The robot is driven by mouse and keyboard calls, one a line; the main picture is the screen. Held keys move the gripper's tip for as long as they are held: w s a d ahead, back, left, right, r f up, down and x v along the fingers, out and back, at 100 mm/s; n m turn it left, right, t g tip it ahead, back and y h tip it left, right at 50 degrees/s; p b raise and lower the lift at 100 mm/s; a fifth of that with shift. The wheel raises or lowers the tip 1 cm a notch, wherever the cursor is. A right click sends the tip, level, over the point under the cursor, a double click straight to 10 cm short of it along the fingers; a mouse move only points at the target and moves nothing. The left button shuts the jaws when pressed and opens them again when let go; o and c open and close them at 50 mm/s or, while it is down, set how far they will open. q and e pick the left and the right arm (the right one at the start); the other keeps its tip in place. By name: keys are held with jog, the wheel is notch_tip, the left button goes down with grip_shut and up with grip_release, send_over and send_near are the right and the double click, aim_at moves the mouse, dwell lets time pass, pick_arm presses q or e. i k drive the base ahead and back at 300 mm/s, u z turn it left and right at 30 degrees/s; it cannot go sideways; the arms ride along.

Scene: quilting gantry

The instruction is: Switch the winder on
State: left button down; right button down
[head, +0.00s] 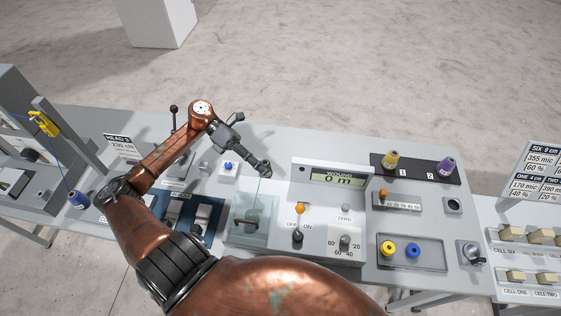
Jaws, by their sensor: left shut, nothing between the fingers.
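The winder (324,247) is a grey box on the bench with a raised display (338,179) that reads "WOUND 0 m". On its face are an OFF/ON switch (298,236) with a dark knob and an orange round piece (300,209) above it. I cannot tell which way the switch points. A button marked ZERO (345,209) and a dial marked 20 to 80 (345,242) are to its right. My left gripper (265,170) is shut and empty, above and left of the switch, apart from it. My right gripper is not in view.
A clear-covered unit (251,219) stands just left of the winder. A tray (412,265) holds yellow and blue bobbins. My left arm covers the bench's front left.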

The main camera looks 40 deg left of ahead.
aim_at(298, 236)
jog(key=k, duration=2)
